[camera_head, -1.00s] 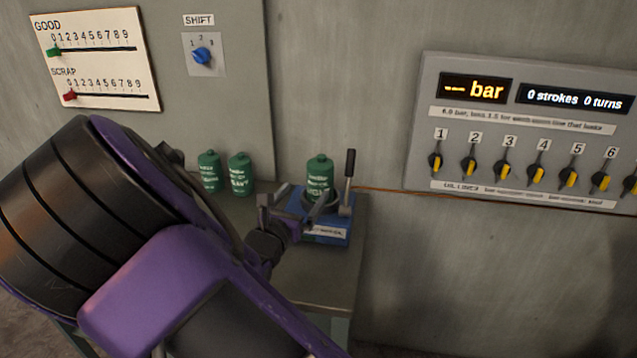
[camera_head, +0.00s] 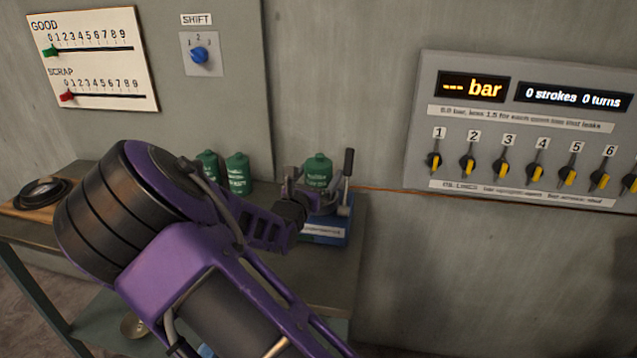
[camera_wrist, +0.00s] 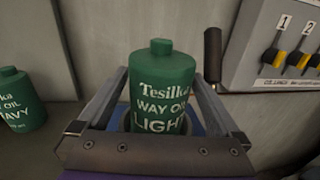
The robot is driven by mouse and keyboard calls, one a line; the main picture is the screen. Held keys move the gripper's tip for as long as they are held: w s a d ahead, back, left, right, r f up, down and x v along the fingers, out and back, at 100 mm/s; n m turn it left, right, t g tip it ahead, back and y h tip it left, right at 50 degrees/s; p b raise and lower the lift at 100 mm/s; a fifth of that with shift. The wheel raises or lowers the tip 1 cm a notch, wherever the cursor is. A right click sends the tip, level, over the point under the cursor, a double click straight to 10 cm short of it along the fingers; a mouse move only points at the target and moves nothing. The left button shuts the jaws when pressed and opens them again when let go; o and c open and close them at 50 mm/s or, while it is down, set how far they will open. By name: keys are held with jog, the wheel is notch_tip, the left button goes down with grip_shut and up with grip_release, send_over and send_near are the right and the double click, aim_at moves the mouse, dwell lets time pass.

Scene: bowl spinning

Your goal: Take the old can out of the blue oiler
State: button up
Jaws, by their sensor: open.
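The blue oiler (camera_head: 328,236) stands on the bench near its right end, with a lever (camera_head: 347,170) on its right side. A green can (camera_head: 318,168) stands upright in the oiler. In the wrist view the can (camera_wrist: 163,85) reads "Tesilka WAY OIL LIGHT". My gripper (camera_head: 313,186) is open, at the height of the can's body. In the wrist view its fingers (camera_wrist: 160,85) lie one on each side of the can, with a gap visible near the left finger. Contact on the right cannot be told. The can's lower part is hidden by the gripper.
Two more green cans (camera_head: 239,173) stand on the bench left of the oiler; one reads "HEAVY" in the wrist view (camera_wrist: 18,100). A round dark item on a wooden board (camera_head: 42,190) lies at the bench's left. A switch panel (camera_head: 520,130) hangs on the wall to the right.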

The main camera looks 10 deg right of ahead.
grip_shut()
dwell(0.3)
jog(key=shift+r, duration=0.1)
